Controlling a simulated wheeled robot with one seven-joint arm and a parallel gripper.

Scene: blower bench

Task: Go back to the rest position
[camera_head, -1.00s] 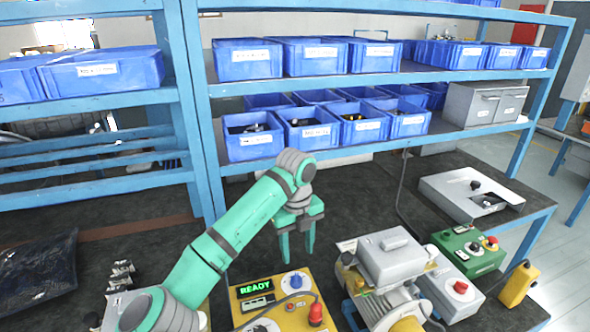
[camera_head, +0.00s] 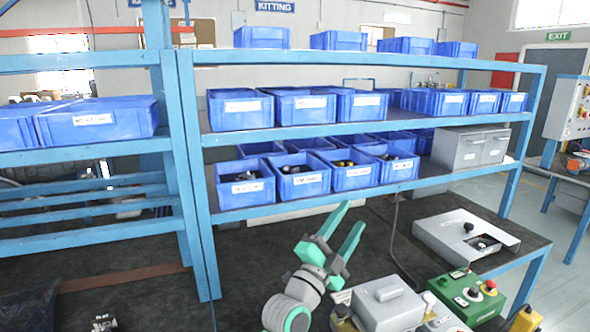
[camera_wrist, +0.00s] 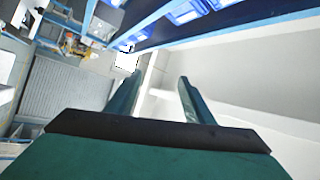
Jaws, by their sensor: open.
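My gripper (camera_head: 337,236) is in the lower middle of the head view, above the dark bench. Its two green fingers are spread apart and point up and toward the shelf. Nothing is between them. In the wrist view my gripper (camera_wrist: 157,95) also shows open and empty, with the fingers against a pale wall and the shelf's underside.
A blue shelf (camera_head: 400,133) with several blue bins (camera_head: 303,176) stands behind my gripper. Right of it on the bench are a grey machine box (camera_head: 388,302), a green control box (camera_head: 466,296) and a grey case (camera_head: 466,240). The dark bench (camera_head: 255,258) left of it is clear.

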